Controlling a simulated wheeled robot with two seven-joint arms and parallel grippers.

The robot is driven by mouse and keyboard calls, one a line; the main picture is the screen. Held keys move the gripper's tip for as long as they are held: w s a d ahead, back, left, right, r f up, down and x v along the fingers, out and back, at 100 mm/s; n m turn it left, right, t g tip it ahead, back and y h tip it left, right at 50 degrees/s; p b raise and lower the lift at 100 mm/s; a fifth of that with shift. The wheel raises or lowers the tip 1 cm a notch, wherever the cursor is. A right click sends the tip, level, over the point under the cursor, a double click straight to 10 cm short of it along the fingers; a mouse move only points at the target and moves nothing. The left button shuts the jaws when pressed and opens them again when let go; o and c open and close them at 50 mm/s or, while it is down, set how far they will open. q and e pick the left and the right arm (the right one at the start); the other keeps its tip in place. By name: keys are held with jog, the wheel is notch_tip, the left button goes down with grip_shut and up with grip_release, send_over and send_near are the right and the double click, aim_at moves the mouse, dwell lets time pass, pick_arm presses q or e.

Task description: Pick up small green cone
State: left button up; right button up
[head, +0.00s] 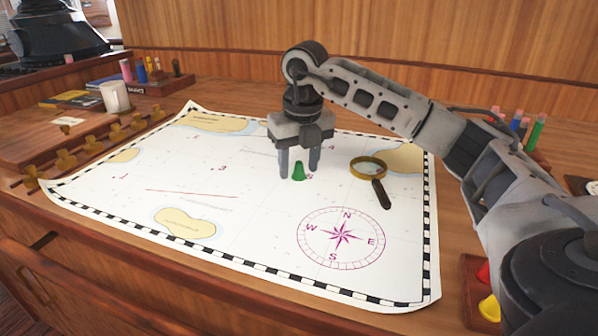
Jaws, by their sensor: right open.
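The small green cone (298,172) stands upright on the white sea chart (250,240), toward the chart's far right part. My right gripper (299,168) points straight down over the chart, with its arm coming in from the right. Its two fingers are apart, and the cone shows between their tips. I cannot tell whether a finger touches it. My left gripper is not in view.
A magnifying glass (369,168) lies just right of the gripper. A white mug (115,97) and books (72,99) are at the left back. Red and yellow cones (489,308) sit in a wooden tray at the lower right. The chart's middle is clear.

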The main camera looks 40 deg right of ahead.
grip_shut()
dwell(0.4)
